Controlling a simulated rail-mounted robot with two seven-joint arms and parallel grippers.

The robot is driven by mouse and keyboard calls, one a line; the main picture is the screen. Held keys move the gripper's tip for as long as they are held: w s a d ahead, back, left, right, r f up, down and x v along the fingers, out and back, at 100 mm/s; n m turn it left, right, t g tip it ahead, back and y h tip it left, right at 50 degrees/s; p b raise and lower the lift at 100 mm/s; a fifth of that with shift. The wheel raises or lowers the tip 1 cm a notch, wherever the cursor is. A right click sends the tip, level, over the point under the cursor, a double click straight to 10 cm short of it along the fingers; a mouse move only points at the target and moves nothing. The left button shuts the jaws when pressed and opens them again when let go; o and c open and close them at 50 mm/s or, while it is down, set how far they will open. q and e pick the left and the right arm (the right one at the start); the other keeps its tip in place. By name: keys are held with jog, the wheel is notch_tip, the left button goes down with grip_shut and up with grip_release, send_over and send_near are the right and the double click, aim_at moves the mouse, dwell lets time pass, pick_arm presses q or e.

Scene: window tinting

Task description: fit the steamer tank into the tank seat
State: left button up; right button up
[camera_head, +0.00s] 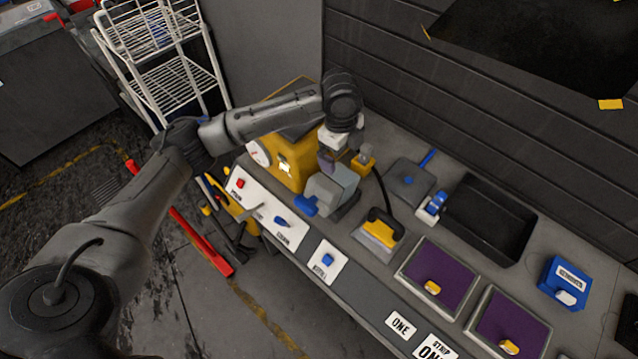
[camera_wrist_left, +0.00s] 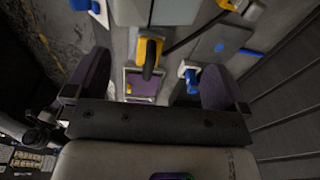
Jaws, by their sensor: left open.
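A pale grey box-shaped tank (camera_head: 333,188) with a blue part at its left stands on the bench, in front of the yellow steamer body (camera_head: 285,165); I take it to be the steamer tank. A pale grey body also shows at the top edge of the left wrist view (camera_wrist_left: 160,11). My left gripper (camera_head: 330,158) is open, just above and behind the tank. Its two dark purple fingers stand wide apart in the left wrist view (camera_wrist_left: 155,85), with nothing gripped between them. I cannot make out the tank seat clearly. My right gripper is not in view.
A yellow-handled tool (camera_head: 381,228) with a black hose sits right of the tank. Further right are purple-topped pads (camera_head: 440,272), a black tray (camera_head: 488,222) and a blue box (camera_head: 563,284). The front panel has labelled switches (camera_head: 283,222). A white wire rack (camera_head: 165,85) stands behind left.

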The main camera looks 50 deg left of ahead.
aim_at(331, 180)
pick_arm(q)
jog(key=f+n, duration=0.4)
jog(key=n, duration=0.2)
jog(key=s+a+f+n, duration=0.1)
jog(key=f+n, duration=0.4)
jog(key=n, duration=0.1)
jog(key=f+n+b, duration=0.1)
jog(key=f+n, duration=0.4)
jog(key=shift+s+a+n+g+y, duration=0.15)
jog(key=shift+a+n+g+y, duration=0.15)
jog(key=shift+n, duration=0.1)
jog(key=shift+r, duration=0.2)
jog(key=c, duration=1)
